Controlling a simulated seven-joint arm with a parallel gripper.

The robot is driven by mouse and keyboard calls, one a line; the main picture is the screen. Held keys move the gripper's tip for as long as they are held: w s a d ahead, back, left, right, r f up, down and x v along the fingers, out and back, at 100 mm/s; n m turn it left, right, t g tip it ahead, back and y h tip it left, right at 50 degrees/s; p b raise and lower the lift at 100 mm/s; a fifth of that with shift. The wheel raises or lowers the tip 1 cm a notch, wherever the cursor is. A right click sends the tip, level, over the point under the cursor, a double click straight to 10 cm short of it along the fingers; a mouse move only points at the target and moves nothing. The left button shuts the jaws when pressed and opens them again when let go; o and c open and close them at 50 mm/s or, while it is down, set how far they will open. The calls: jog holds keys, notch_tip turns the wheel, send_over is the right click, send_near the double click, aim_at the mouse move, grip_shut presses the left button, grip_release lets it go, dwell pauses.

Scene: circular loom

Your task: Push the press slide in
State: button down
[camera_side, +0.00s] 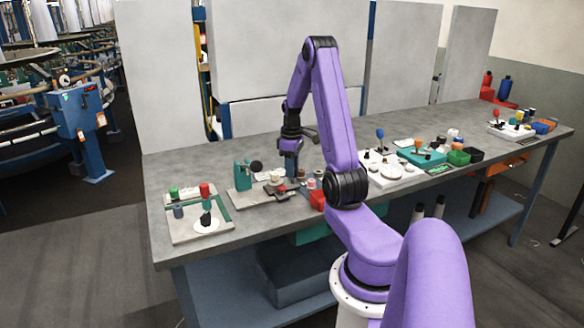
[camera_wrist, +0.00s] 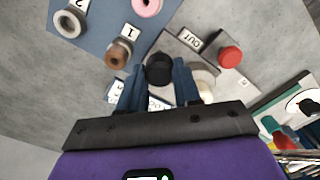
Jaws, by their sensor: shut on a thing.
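My gripper (camera_side: 290,165) points down over the small press board (camera_side: 243,205) on the bench. In the wrist view, its two blue fingers (camera_wrist: 158,88) stand on either side of a black round knob (camera_wrist: 158,66) and are shut on it. The knob appears to belong to the press slide; the slide's body is mostly hidden by the fingers and the wrist. A grey plate with an "OUT" label (camera_wrist: 191,40) lies just beyond the knob to the right, and a red button (camera_wrist: 230,57) sits beside the label. A teal upright block (camera_side: 242,175) stands at the board's left.
Numbered spots hold a brown spool (camera_wrist: 118,54) and a grey ring (camera_wrist: 70,22), with a pink ring (camera_wrist: 147,6) nearby. A board with red and green knobs (camera_side: 198,225) lies left. A white board (camera_side: 382,172) lies right. Bare bench (camera_side: 185,165) shows at the back left.

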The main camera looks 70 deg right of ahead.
jog(key=w+a, duration=0.6)
jog(key=w, duration=0.1)
jog(key=shift+a+r, duration=0.1)
jog(key=shift+a, duration=0.25)
jog(key=c, duration=0.8)
grip_release()
jog(key=shift+s, duration=0.1)
jog(key=shift+r, duration=0.15)
notch_tip(320, 180, up, 17)
jog(key=shift+r, duration=0.1)
